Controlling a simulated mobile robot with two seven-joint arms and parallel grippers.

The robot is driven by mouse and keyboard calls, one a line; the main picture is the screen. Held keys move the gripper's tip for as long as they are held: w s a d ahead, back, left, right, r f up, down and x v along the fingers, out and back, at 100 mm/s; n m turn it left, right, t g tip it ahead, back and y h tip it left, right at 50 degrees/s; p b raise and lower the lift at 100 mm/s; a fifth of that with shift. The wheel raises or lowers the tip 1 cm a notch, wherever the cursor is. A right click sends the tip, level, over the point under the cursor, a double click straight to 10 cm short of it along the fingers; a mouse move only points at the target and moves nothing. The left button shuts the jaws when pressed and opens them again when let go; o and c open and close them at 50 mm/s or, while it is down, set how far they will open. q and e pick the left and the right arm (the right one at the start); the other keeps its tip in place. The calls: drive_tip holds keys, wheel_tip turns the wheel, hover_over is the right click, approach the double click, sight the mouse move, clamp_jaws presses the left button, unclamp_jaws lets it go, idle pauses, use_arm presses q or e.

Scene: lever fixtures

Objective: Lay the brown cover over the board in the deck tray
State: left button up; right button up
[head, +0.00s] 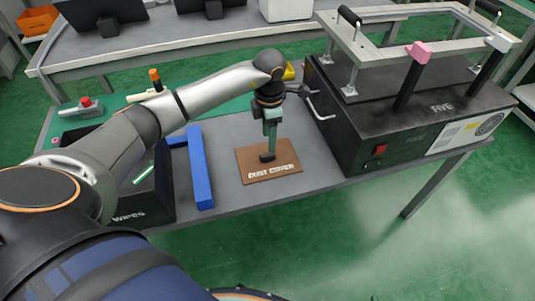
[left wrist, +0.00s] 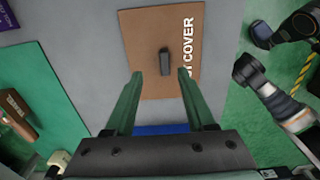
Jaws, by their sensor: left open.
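The brown cover (head: 285,158), lettered "DUST COVER", lies flat on the grey table with a small black handle (head: 267,157) standing on it. It also shows in the left wrist view (left wrist: 145,30), its handle (left wrist: 165,62) ahead of the fingers. My left gripper (head: 270,142) points down above the cover, close to the handle. It is open, and in the left wrist view its green fingertips (left wrist: 160,74) stand on either side of the handle's line. Whether they reach down to the handle's height is hard to tell. I cannot make out the board or the deck tray. My right gripper is not seen.
A black machine marked "FIVE" (head: 390,135), with a raised metal frame and pink-capped lever (head: 419,50), stands right of the cover. A blue bar (head: 200,170) and a black "WIPES" box (head: 150,195) lie to the left. Bare table surrounds the cover.

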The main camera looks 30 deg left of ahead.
sight(267, 154)
use_arm(q)
drive_tip(key=f, duration=0.4)
drive_tip(key=s+f, duration=0.1)
drive_tip(key=f, duration=0.1)
drive_tip(key=shift+f+b, duration=0.2)
drive_tip(key=shift+b, duration=0.15)
drive_tip(key=shift+c, duration=0.2)
clamp_jaws()
drive_tip(key=shift+r, duration=0.1)
